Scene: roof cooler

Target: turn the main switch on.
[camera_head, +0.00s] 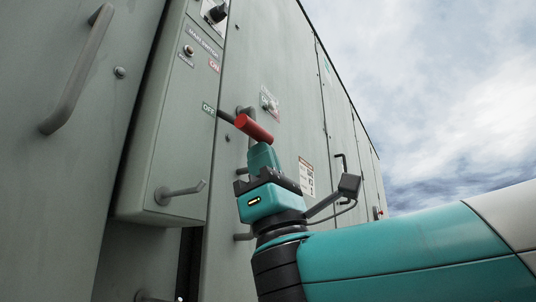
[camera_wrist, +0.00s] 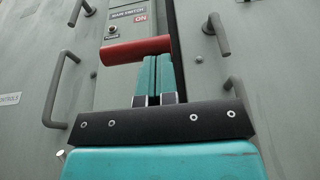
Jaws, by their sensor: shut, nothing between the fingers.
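The main switch is a lever with a red handle (camera_head: 254,128) on a grey rod, on the grey switch box (camera_head: 170,130). The lever stands by the green OFF label (camera_head: 208,109), below the red ON label (camera_head: 214,66). My gripper (camera_head: 262,150) is shut and empty, with its teal fingers just below the red handle. In the wrist view the red handle (camera_wrist: 137,50) lies across the picture and its right end meets the fingertips of my gripper (camera_wrist: 160,62). I cannot tell whether they touch. The ON label (camera_wrist: 140,18) shows above the handle; OFF is hidden there.
A black knob (camera_head: 217,13) and an indicator (camera_head: 188,50) are on the box above. Cabinet handles stand out at left (camera_head: 78,70) and right. Open sky lies to the right.

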